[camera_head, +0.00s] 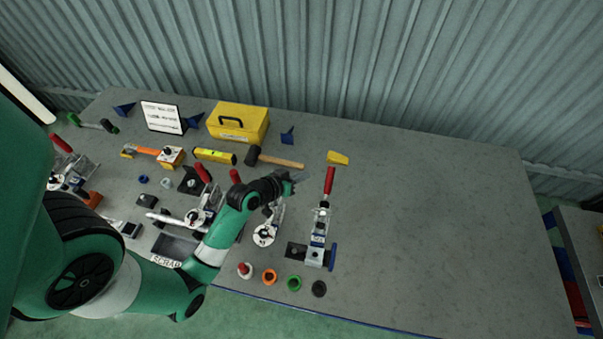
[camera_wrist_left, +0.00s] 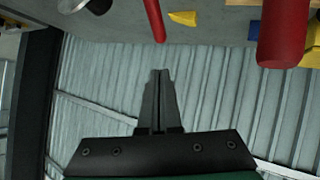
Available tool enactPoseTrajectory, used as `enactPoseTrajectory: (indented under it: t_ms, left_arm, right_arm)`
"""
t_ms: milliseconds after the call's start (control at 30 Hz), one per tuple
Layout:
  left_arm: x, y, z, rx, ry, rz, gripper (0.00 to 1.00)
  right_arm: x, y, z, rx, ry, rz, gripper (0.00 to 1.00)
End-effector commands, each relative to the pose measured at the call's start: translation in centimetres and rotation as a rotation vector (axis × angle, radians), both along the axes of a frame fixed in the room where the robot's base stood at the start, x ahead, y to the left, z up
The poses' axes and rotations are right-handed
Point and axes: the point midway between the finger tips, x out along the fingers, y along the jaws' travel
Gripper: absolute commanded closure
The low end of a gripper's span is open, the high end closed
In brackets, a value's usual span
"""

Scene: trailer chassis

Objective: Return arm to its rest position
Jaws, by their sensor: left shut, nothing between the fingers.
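My left arm (camera_head: 232,215), green with white bands, reaches from the lower left over the workbench. Its dark gripper (camera_head: 288,179) is above the bench, between the clamps and the hammer. In the left wrist view the gripper (camera_wrist_left: 160,74) is shut, its fingers together with nothing between them. A red clamp handle (camera_wrist_left: 154,18) shows just beyond the fingertips there. My right gripper is not in view.
A toggle clamp with a red handle (camera_head: 329,181) stands right of the gripper; other clamps stand left of it. A hammer (camera_head: 280,161), yellow toolbox (camera_head: 252,125) and yellow wedge (camera_head: 338,158) lie behind. The bench's right side (camera_head: 440,220) is clear. A corrugated wall (camera_head: 330,60) closes the back.

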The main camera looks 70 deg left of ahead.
Motion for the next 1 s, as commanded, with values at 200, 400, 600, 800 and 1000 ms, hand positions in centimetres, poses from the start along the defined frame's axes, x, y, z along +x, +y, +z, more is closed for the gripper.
enactPoseTrajectory:
  t_ms: [200,400,600,800,1000]
  left_arm:
    - [-0.1,0.0,0.1,0.000,0.000,0.000,1.00]
    - [0.0,-0.1,0.1,0.000,0.000,-0.004,1.00]
    - [5.4,-2.7,4.1,0.057,-0.072,-0.125,1.00]
    - [14.4,-8.5,17.5,0.223,-0.308,-0.316,1.00]
    - [18.0,-16.7,33.1,0.377,-0.597,-0.451,1.00]
  right_arm:
    - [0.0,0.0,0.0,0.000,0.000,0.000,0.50]
    - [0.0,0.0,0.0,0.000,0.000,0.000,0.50]
    - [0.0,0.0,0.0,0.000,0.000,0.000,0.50]
    - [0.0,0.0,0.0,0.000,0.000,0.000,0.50]
    - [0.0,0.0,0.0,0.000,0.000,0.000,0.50]
